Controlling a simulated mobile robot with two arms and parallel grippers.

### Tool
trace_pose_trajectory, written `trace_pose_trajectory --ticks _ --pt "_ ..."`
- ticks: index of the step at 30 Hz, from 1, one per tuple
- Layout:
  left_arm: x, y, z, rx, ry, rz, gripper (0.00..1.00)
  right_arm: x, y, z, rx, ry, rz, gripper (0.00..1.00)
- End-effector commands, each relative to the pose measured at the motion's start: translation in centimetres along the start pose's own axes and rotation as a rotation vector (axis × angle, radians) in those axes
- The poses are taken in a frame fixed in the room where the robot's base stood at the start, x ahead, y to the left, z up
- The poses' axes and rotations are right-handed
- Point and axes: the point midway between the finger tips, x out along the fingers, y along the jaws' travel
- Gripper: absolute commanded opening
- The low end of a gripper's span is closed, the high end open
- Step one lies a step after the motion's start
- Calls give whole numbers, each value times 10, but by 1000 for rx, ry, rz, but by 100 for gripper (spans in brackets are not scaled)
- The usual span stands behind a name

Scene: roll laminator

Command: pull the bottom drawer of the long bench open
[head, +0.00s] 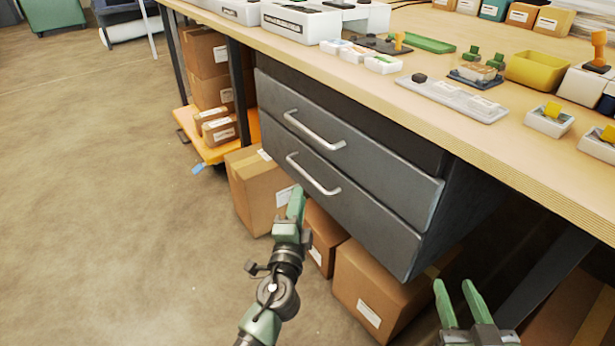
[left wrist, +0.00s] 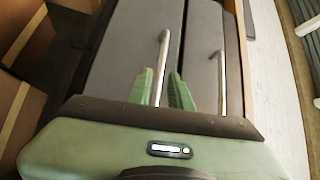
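The bottom drawer (head: 360,212) is the lower of two dark grey fronts under the long bench (head: 480,140). It looks flush with the top drawer (head: 375,160). Its silver bar handle (head: 315,176) also shows in the left wrist view (left wrist: 163,60). My left gripper (head: 297,192) is in front of the drawer, just below and left of the handle in the head view. In the left wrist view its green fingers (left wrist: 162,88) are apart, with the bar in line between them; contact cannot be told. My right gripper (head: 460,296) is open and empty at the lower right.
Cardboard boxes (head: 375,290) stand on the floor under the drawers, close to my left gripper. An orange cart (head: 205,148) with boxes stands at the left. The bench top holds trays and small parts. The floor (head: 110,200) to the left is clear.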

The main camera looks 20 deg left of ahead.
Motion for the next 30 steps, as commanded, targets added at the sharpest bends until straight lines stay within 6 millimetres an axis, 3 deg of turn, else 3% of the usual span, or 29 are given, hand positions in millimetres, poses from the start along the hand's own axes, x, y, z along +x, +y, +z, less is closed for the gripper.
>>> trace_pose_trajectory --ticks 3,16,28,30 --pt "10 -1 -11 39 35 -11 20 0 -1 -6 1 23 -2 36" --pt "72 -1 -12 40 34 -11 20 0 0 -3 0 10 0 36" --pt "82 -1 -12 38 34 -10 20 0 0 -5 0 23 -1 36" --pt "82 -1 -12 38 34 -10 3 0 0 -5 0 23 -1 36"
